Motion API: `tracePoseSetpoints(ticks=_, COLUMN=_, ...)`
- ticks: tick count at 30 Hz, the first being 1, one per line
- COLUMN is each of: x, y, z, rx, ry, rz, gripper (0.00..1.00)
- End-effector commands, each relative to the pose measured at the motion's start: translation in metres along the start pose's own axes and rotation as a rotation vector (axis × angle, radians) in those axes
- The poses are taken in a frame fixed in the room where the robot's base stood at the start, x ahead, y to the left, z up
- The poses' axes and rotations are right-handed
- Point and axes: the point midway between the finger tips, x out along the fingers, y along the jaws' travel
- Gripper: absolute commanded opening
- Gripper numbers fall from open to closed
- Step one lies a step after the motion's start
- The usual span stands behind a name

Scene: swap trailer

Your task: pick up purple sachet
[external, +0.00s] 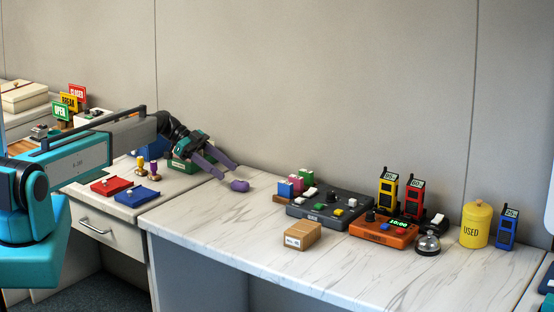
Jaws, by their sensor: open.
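The purple sachet (240,185) is a small, rounded packet on the left end of the white marble counter. My gripper (228,172) reaches down from the left with its two purple-grey fingers spread apart. The fingertips are close to the sachet, just above and to its left. The jaws are open with nothing visible between them. From this angle I cannot tell whether a fingertip touches the sachet.
A cardboard box (303,236), a dark grey button panel (331,207) and an orange console (384,232) stand to the right. Red (112,186) and blue (138,196) pads lie on the left counter. A yellow canister (476,225) stands far right. The marble front is clear.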

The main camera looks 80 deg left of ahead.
Motion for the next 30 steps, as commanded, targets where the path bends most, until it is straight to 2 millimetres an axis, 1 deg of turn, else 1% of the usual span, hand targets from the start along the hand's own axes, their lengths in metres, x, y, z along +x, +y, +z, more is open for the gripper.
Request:
tracePoseSetpoints(ticks=3, x=0.014, y=0.0, z=-0.001, rx=0.0, ry=0.0, rz=0.001, gripper=0.52)
tracePoseSetpoints(ticks=6, x=0.021, y=0.0, z=-0.001, rx=0.0, ry=0.0, rz=0.0, gripper=0.52)
tracePoseSetpoints(ticks=18, x=0.023, y=0.0, z=0.0, rx=0.0, ry=0.0, rz=-0.001, gripper=0.52)
tracePoseSetpoints(ticks=22, x=0.028, y=0.0, z=-0.001, rx=0.0, ry=0.0, rz=0.0, gripper=0.52)
tracePoseSetpoints(ticks=26, x=0.04, y=0.002, z=-0.002, rx=0.0, ry=0.0, rz=0.002, gripper=0.52)
tracePoseSetpoints(ticks=30, x=0.056, y=0.003, z=-0.003, rx=0.0, ry=0.0, rz=0.002, gripper=0.52)
